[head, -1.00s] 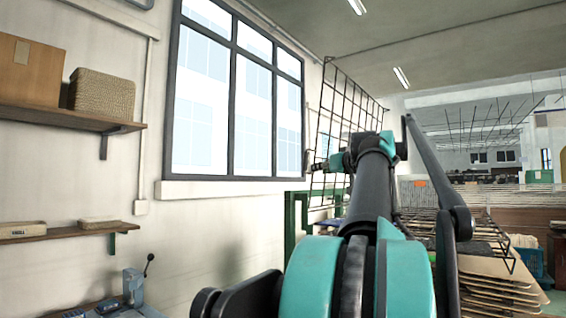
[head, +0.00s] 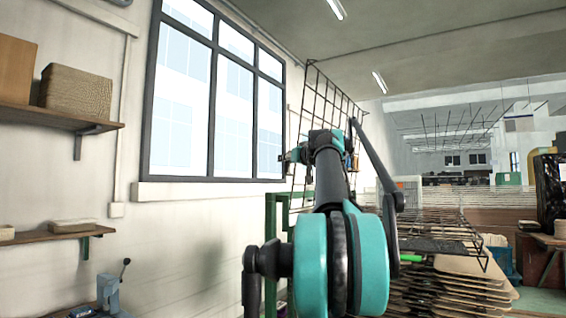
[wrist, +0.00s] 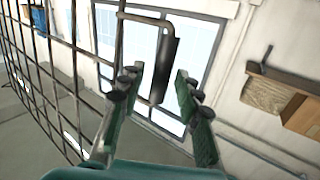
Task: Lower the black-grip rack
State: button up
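The black-grip rack (head: 322,112) is a dark wire grid standing steeply upright in the head view, behind my arm. In the wrist view the grid (wrist: 50,75) fills the left side. Its black grip (wrist: 165,70) hangs on a bent bar and shows between and beyond my fingertips. My gripper (wrist: 156,80) is open, one finger on each side of the grip in the picture. I cannot tell whether the grip is within the fingers' reach. In the head view my gripper (head: 286,157) is small, by the rack's left edge, and the black grip cannot be made out.
Several lower trays (head: 455,285) lie stacked at the right, with a flat wire rack (head: 440,235) above them and a green grip (head: 411,258) near its left side. A green frame (head: 272,215) stands at the wall. Shelves (head: 60,117) and a window (head: 215,90) are at the left.

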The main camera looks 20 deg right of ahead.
jog(key=shift+w+a, duration=0.15)
jog(key=shift+w, duration=2.05)
grip_shut()
